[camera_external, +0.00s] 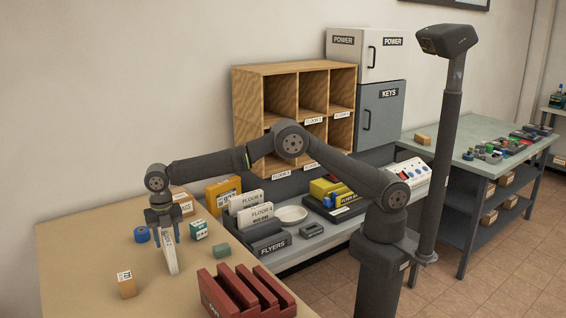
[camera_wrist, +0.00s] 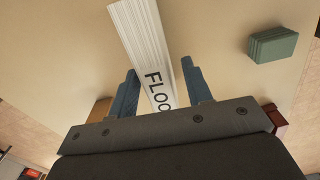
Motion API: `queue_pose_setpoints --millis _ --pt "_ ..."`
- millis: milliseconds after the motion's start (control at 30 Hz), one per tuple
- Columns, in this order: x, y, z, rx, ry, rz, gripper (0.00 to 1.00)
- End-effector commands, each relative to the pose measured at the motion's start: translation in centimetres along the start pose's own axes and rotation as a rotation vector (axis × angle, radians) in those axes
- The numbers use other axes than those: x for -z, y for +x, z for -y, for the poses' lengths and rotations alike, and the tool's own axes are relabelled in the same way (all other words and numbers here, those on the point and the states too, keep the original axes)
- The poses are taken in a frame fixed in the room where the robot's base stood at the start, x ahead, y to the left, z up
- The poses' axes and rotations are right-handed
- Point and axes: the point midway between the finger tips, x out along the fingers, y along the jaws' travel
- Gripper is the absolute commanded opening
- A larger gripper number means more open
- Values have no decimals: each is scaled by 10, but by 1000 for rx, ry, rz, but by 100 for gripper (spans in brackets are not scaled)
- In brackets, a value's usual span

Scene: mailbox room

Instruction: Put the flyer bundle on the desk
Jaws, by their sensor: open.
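My gripper (camera_external: 166,226) points down over the tan desk (camera_external: 85,260), open. Its two fingers (camera_wrist: 159,68) stand on either side of a white bundle (camera_external: 170,255) whose label begins "FLOO" in the wrist view (camera_wrist: 136,22). The bundle is upright and slightly tilted, its lower end at the desktop. I cannot tell whether the fingers touch it. A dark grey piece marked "FLYERS" (camera_external: 272,244) lies on the grey shelf beside the desk. I cannot tell which item is the flyer bundle; the white bundle's full label is hidden.
A green block (camera_external: 221,250), a teal box (camera_external: 198,230), a blue roll (camera_external: 141,235) and a small brown box (camera_external: 126,284) stand around my gripper. A red slotted rack (camera_external: 245,292) is at the front right. White "FLOOR" bundles (camera_external: 256,216) stand behind. The desk's left is clear.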

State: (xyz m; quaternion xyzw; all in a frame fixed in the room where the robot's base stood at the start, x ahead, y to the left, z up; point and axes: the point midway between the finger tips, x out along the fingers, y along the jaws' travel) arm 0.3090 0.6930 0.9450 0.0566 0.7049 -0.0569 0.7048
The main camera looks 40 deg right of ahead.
Motion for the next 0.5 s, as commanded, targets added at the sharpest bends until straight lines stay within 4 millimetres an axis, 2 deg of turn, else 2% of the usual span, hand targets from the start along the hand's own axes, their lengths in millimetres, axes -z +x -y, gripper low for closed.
queue_pose_setpoints --millis 33,300,500 --pt "1 -15 2 -5 0 1 45" --pt "2 -81 3 -4 0 1 45" --pt "2 -119 4 -3 0 1 45"
